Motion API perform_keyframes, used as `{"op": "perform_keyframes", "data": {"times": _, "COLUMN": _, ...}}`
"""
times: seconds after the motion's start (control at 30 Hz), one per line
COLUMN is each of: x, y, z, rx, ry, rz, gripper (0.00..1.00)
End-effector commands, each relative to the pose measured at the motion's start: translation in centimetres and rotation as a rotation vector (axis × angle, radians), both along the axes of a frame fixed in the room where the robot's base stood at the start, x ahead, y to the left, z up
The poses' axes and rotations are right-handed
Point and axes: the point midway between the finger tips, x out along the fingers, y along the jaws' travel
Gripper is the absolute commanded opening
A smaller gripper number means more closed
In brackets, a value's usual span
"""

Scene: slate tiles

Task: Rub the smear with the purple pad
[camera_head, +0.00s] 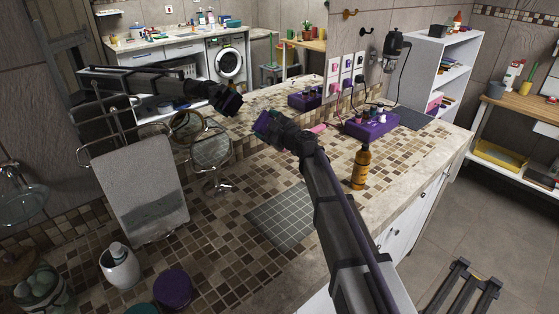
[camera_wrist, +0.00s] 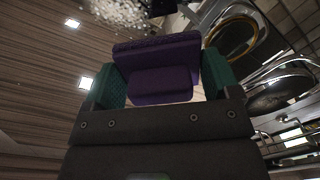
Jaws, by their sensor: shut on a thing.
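The purple pad (camera_wrist: 160,85) is a thick block with a wider plate on its far side. My gripper (camera_wrist: 163,80) has teal fingers, one on each side of the pad, and is shut on it. In the head view my gripper (camera_head: 268,124) is raised over the back of the tiled counter, in front of the large wall mirror. The mirror (camera_head: 190,115) reflects my arm and the room. I cannot make out a smear in either view; whether the pad touches the mirror cannot be told.
A round mirror on a stand (camera_head: 210,160) and a grey towel on a rack (camera_head: 148,200) stand left of my gripper. A purple tray of small items (camera_head: 372,126) and an amber bottle (camera_head: 361,166) are to the right. A grey grid mat (camera_head: 284,216) lies on the counter.

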Motion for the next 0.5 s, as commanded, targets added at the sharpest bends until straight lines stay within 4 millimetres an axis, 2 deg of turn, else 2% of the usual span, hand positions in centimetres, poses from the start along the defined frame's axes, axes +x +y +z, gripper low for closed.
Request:
{"op": "perform_keyframes", "data": {"times": 0.07, "x": 0.8, "y": 0.1, "z": 0.1, "rx": 0.019, "ry": -0.02, "rz": -0.023, "gripper": 0.63}}
{"op": "perform_keyframes", "data": {"times": 0.27, "x": 1.0, "y": 0.2, "z": 0.4, "rx": 0.021, "ry": -0.025, "rz": -0.029, "gripper": 0.63}}
{"op": "perform_keyframes", "data": {"times": 0.5, "x": 2.8, "y": 1.7, "z": 0.3, "rx": 0.021, "ry": -0.025, "rz": -0.026, "gripper": 0.63}}
